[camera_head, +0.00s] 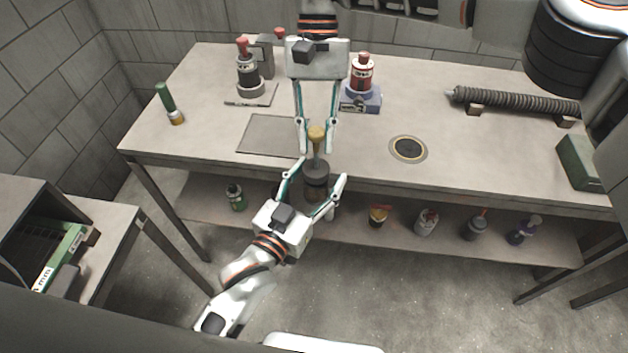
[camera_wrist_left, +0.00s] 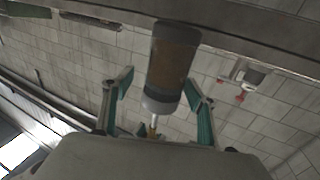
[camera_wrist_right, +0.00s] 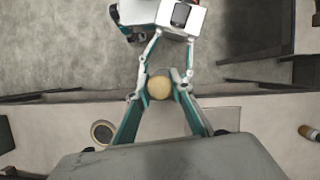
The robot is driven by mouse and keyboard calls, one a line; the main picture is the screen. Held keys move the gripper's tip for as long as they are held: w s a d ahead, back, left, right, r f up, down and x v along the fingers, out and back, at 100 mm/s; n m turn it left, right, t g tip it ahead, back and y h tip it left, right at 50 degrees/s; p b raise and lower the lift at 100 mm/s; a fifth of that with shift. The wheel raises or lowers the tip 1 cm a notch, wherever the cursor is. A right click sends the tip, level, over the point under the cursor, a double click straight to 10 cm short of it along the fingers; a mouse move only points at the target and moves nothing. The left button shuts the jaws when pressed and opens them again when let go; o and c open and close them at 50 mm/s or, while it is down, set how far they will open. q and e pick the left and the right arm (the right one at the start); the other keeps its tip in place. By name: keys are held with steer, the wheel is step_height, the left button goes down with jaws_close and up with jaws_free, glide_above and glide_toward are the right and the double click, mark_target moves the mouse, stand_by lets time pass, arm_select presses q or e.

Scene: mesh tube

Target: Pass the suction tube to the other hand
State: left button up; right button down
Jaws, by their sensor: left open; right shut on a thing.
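The suction tube (camera_head: 316,178) hangs roughly upright in front of the table edge, with a dark, brownish body and a yellow knob (camera_head: 317,133) on top. My right gripper (camera_head: 317,149) reaches down from above and is shut on the tube just below the knob. The right wrist view shows the round knob (camera_wrist_right: 159,88) between its fingers. My left gripper (camera_head: 321,174) is open, with its fingers on either side of the tube's body. In the left wrist view the body (camera_wrist_left: 171,65) lies between the spread fingers; whether they touch it I cannot tell.
The table (camera_head: 210,75) holds a dark red-topped bottle (camera_head: 248,72), a red bottle (camera_head: 362,75), a green tube (camera_head: 166,97), a ringed hole (camera_head: 408,149) and a ribbed hose (camera_head: 515,101). Several small bottles stand on the lower shelf (camera_head: 545,248). A cabinet (camera_head: 110,235) stands left.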

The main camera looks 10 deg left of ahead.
arm_select(q)
steer(key=c, duration=1.4)
steer(key=shift+o, duration=0.2)
arm_select(e)
steer(key=c, duration=1.7)
jaws_free()
